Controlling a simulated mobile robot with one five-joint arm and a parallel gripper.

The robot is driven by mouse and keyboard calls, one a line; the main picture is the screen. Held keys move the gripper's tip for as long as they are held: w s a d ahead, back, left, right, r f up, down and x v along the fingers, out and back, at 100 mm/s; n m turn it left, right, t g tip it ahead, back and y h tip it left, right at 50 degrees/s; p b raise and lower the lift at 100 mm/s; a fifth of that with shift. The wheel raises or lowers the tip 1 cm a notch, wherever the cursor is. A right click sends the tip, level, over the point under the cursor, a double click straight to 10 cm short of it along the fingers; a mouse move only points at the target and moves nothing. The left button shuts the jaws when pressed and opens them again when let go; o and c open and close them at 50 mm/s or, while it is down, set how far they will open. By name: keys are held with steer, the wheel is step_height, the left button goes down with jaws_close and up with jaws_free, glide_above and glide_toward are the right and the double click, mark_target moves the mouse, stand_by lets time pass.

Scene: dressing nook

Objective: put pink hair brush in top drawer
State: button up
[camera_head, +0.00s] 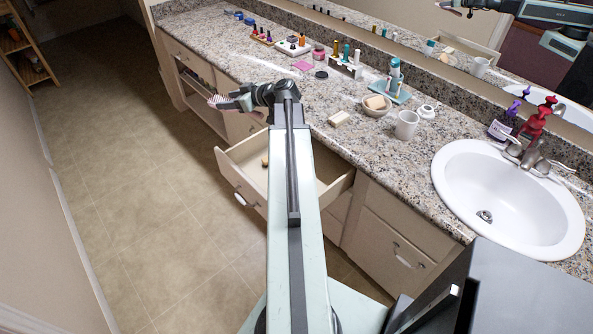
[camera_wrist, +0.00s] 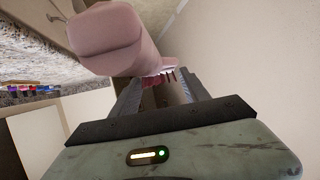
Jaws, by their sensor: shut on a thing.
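In the wrist view the brush's pink handle (camera_wrist: 108,38) rises toward the camera, and some bristles show between the jaws (camera_wrist: 160,92). The jaws are shut on the brush. The top drawer (camera_head: 238,188) is pulled open below the counter. In the head view the brush is up and left of the drawer opening, apart from it. My arm hides the middle of the drawer.
A small yellowish item (camera_head: 265,160) lies in the drawer. A sink (camera_head: 500,195) is at right. The tiled floor (camera_head: 130,190) at left is clear.

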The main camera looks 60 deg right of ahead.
steer(key=s+d+f+m+h+b, duration=0.45)
steer(key=s+d+f+b, duration=0.65)
steer(key=s+f+b, duration=0.3)
steer(key=shift+g+h, duration=0.25)
steer(key=shift+g, duration=0.05)
steer(key=f+b, duration=0.6)
steer(key=f, duration=0.1)
steer(key=f+b, duration=0.3)
steer(key=b, duration=0.1)
steer(key=shift+w+a+f, duration=0.1)
steer(key=shift+a+f, duration=0.15)
steer(key=shift+f, duration=0.15)
steer(key=o, duration=1.4)
steer(key=shift+r, duration=0.1)
